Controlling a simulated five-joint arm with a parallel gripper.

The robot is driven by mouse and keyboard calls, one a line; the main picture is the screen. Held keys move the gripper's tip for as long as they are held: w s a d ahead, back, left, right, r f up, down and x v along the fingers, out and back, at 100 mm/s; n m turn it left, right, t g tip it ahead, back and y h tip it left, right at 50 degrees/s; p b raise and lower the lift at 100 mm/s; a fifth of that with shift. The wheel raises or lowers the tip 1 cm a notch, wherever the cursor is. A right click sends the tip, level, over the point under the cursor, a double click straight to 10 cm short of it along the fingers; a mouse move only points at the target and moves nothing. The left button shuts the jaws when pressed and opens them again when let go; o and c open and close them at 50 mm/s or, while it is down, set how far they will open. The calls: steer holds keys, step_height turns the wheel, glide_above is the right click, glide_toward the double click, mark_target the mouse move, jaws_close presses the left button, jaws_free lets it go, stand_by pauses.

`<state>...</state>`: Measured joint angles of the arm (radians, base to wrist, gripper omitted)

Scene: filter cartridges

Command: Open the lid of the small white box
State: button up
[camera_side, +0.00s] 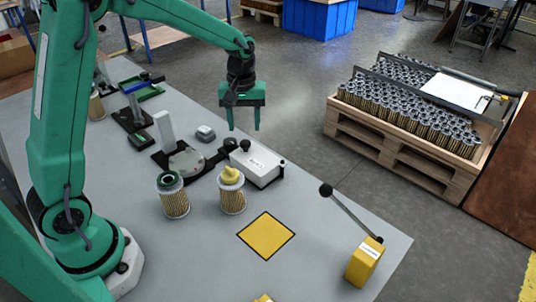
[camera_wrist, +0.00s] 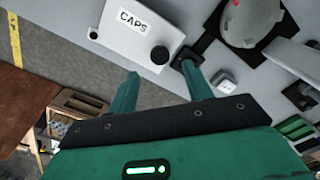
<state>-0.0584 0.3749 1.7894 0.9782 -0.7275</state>
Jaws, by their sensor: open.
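The small white box (camera_side: 258,163) stands on the grey table near its far edge, with a label and dark round knobs on it. Its lid looks shut. In the wrist view the white box (camera_wrist: 128,32) is at the top, its label reads CAPS, and a black knob shows at its near right corner. My gripper (camera_side: 243,128) is open and empty, above and behind the box in the side view, apart from it. In the wrist view the two green fingers of my gripper (camera_wrist: 160,83) point toward the box and a black knob beside it.
Two filter cartridges (camera_side: 174,196) (camera_side: 232,195) stand in front of the box, the right one topped yellow. A yellow square (camera_side: 266,236) and a yellow block with a lever (camera_side: 364,262) are nearer. A grey dome fixture (camera_side: 187,161) is left. A pallet of cartridges (camera_side: 400,149) stands off the table.

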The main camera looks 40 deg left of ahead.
mark_target(245, 142)
steer(key=shift+f, duration=2.85)
jaws_close()
